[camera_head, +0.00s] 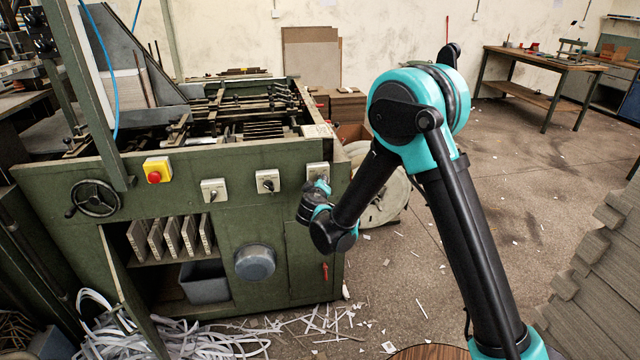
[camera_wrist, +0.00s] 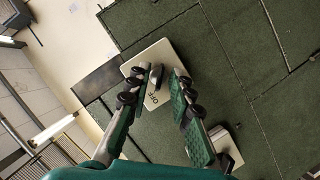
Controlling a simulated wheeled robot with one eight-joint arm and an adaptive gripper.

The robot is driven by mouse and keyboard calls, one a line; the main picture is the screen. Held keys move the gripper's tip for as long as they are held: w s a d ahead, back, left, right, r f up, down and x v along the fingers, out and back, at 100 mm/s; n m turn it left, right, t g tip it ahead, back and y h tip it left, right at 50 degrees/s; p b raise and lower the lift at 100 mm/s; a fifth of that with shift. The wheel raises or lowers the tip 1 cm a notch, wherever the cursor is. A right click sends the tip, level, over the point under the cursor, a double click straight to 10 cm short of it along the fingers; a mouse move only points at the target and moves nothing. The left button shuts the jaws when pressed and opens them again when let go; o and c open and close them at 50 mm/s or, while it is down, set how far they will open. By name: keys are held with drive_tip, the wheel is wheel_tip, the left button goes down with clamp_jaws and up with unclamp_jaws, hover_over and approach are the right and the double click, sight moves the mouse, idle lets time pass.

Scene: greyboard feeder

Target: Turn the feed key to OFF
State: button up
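A pale switch plate (camera_head: 317,170) sits at the right end of the green machine's front panel. In the wrist view the plate (camera_wrist: 149,56) shows a dark key knob (camera_wrist: 155,77) and small lettering that seems to read OFF beside it. My gripper (camera_wrist: 162,75) is open, its fingers on either side of the knob. The knob looks closer to the left finger; I cannot tell whether they touch. In the head view my gripper (camera_head: 318,188) is at this plate and hides part of it. Whether this is the feed key cannot be read.
Two more switch plates, a middle one (camera_head: 268,181) and a left one (camera_head: 214,190), sit on the panel. A yellow box with a red button (camera_head: 157,170) and a handwheel (camera_head: 96,198) are farther left. Paper strips (camera_head: 230,340) litter the floor. Stacked grey board (camera_head: 600,260) stands at right.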

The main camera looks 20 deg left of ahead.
drive_tip(key=v, duration=1.2)
drive_tip(key=shift+f, duration=0.1)
